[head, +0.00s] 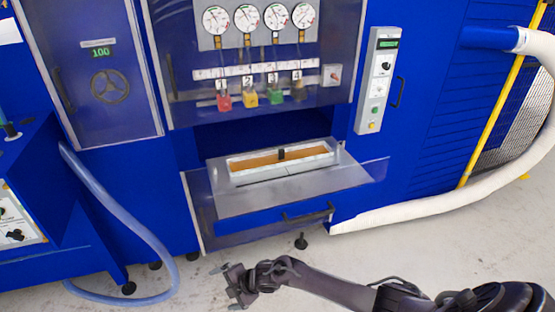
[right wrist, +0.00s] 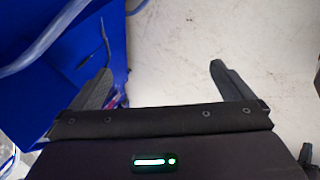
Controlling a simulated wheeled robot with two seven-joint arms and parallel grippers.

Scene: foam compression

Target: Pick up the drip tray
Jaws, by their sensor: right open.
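The drip tray (head: 240,177) appears to be the long, light-grey tray with an orange-brown inside and a small black handle at its middle. It lies in the grey top of the pulled-out drawer (head: 300,197) of the blue machine, in the head view. My right gripper (head: 230,287) is low in front of the drawer, over the floor, apart from the tray. In the right wrist view its two fingers (right wrist: 160,75) stand wide apart with nothing between them. The tray does not show there. My left gripper is in neither view.
The drawer has a clear front panel with a black handle (head: 308,213). Gauges and coloured valves (head: 260,95) sit above the opening. A blue hose (head: 125,215) loops down at the left, and a thick white hose (head: 440,205) runs at the right. The floor in front is clear.

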